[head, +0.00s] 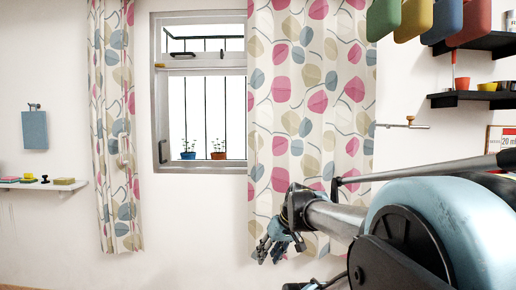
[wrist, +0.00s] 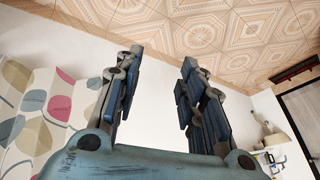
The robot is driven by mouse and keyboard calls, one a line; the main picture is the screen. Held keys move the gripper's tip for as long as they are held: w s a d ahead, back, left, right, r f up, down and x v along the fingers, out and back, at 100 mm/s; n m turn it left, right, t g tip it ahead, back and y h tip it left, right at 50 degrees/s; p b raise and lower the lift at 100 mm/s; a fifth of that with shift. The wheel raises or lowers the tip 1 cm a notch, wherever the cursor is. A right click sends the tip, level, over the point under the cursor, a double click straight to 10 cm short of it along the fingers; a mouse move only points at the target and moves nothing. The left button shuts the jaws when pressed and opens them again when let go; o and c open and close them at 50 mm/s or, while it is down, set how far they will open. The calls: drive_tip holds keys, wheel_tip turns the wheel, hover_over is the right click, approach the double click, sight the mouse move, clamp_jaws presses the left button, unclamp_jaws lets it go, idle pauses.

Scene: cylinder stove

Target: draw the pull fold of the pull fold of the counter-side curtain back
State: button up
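A patterned curtain (head: 311,100) with pink, grey and tan leaves hangs spread over the right part of the window. A narrower, gathered curtain (head: 110,90) of the same print hangs at the window's left. I cannot tell which is the counter-side one; no separate pull fold stands out on the spread curtain. My gripper (head: 272,250) is in front of the spread curtain's lower part; whether it touches is unclear. In the wrist view my gripper (wrist: 162,68) is open, with nothing between its fingers, and curtain cloth (wrist: 42,105) lies to the left.
The window (head: 200,90) has bars and two potted plants (head: 219,150). A brass-tipped rod (head: 403,126) juts out right of the spread curtain. Dark shelves (head: 470,98) and hanging coloured items (head: 412,18) are at right. A small shelf (head: 40,185) is at left.

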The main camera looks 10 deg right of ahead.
drive_tip(key=w+d+r+n+t+y, duration=0.1)
drive_tip(key=w+r+n+t+y, duration=0.4)
drive_tip(key=w+r, duration=1.6)
drive_tip(key=w+d+r+m+t+h, duration=0.1)
drive_tip(key=w+d+r+m+t, duration=0.2)
drive_tip(key=w+d+r+t, duration=0.45)
hover_over(256, 163)
drive_tip(key=w, duration=0.1)
drive_tip(key=shift+w+d+r+n+g, duration=0.1)
drive_tip(key=shift+r+n+g, duration=0.05)
drive_tip(key=shift+n+g, duration=0.2)
clamp_jaws()
